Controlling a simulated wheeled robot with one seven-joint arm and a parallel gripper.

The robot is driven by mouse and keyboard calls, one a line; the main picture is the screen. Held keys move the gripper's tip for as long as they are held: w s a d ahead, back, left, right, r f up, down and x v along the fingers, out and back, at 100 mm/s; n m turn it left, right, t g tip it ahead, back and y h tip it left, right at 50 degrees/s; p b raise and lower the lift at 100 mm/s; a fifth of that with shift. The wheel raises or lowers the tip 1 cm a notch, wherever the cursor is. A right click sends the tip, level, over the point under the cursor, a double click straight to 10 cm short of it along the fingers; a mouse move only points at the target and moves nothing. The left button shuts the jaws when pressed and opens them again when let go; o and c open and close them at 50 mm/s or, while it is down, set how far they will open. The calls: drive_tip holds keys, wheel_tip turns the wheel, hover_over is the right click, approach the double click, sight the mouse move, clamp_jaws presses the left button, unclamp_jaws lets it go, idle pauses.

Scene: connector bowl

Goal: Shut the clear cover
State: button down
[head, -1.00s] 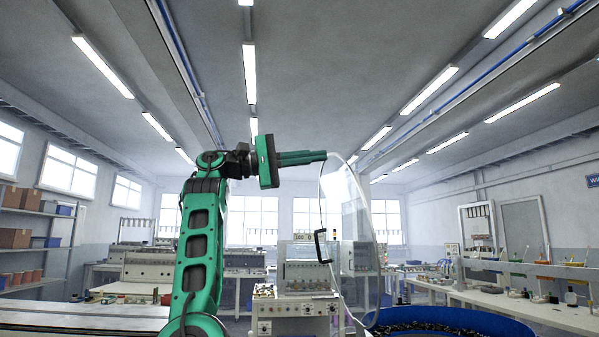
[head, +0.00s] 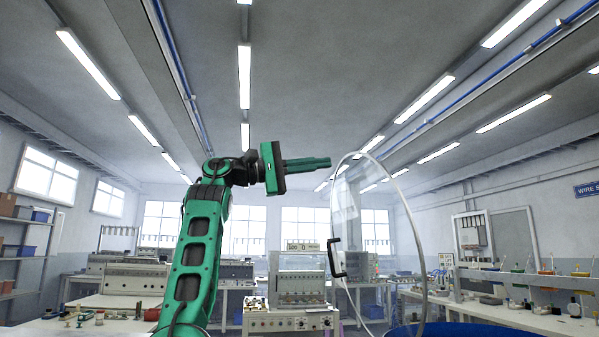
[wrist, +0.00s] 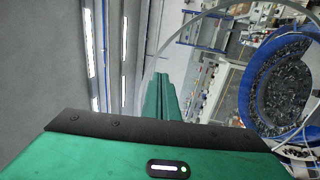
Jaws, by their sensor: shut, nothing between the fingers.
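The clear cover (head: 385,215) is a round transparent lid with a pale rim, standing raised and nearly upright in the head view. A black handle (head: 335,258) sits on its left side. Its rim also arcs across the wrist view (wrist: 149,88). The blue bowl (head: 470,329) shows at the bottom right of the head view; in the wrist view the bowl (wrist: 246,92) is open and full of small dark parts. My gripper (head: 329,162) is shut and empty, pointing right. Its tips are beside the upper left rim of the cover, above the handle; I cannot tell if they touch.
A machine on a bench (head: 298,290) stands behind, left of the cover. A long workbench (head: 530,318) with bottles and tools runs along the right. Another bench (head: 105,310) is at the left. The air above the bowl looks clear.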

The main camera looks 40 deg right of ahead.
sight(360, 159)
drive_tip(key=x, duration=0.8)
drive_tip(key=shift+f, duration=0.1)
drive_tip(key=shift+a, duration=0.1)
